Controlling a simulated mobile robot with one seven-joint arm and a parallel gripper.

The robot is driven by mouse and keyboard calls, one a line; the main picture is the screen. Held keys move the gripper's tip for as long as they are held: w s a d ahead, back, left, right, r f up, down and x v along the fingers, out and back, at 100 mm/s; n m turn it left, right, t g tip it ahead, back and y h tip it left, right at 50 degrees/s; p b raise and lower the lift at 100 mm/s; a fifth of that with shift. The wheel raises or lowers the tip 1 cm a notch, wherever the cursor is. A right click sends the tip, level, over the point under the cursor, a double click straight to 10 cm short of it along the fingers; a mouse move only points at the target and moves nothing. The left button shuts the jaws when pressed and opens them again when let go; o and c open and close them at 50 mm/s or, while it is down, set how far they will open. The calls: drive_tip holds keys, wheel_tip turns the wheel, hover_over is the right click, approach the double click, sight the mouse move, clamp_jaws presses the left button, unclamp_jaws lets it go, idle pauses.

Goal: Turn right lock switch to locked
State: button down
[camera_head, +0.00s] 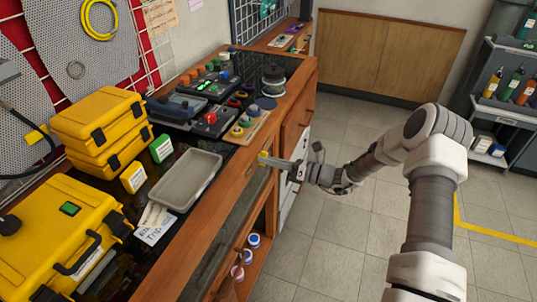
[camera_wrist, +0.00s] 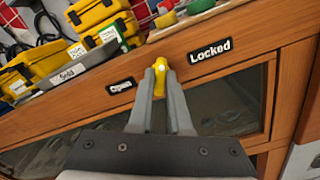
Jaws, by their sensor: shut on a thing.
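The lock switch is a small yellow knob (camera_wrist: 160,72) on the wooden front rail of the workbench. In the wrist view an "Open" label (camera_wrist: 121,86) sits to its left and a "Locked" label (camera_wrist: 210,50) to its upper right. My gripper (camera_wrist: 160,75) is shut on the knob, one grey finger on each side. The knob points roughly straight up in this view, between the two labels. In the head view my gripper (camera_head: 270,160) reaches the bench's front edge from the right, with the yellow knob (camera_head: 262,158) at its tip.
Yellow cases (camera_head: 103,118), a grey tray (camera_head: 187,180) and a black device (camera_head: 212,120) with coloured knobs crowd the benchtop. Below the rail is a glass-fronted compartment (camera_head: 232,225). The tiled floor (camera_head: 330,235) around my arm is clear. A dark shelf cart (camera_head: 510,100) stands far right.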

drive_tip(key=shift+m+p, duration=0.8)
drive_tip(key=shift+m, duration=0.7)
drive_tip(key=c, duration=0.9)
unclamp_jaws()
drive_tip(key=shift+o, duration=0.2)
drive_tip(key=shift+d, duration=0.1)
drive_tip(key=v, duration=1.7)
drive_tip(key=shift+p, duration=0.35)
drive_tip(key=shift+s+d, duration=0.1)
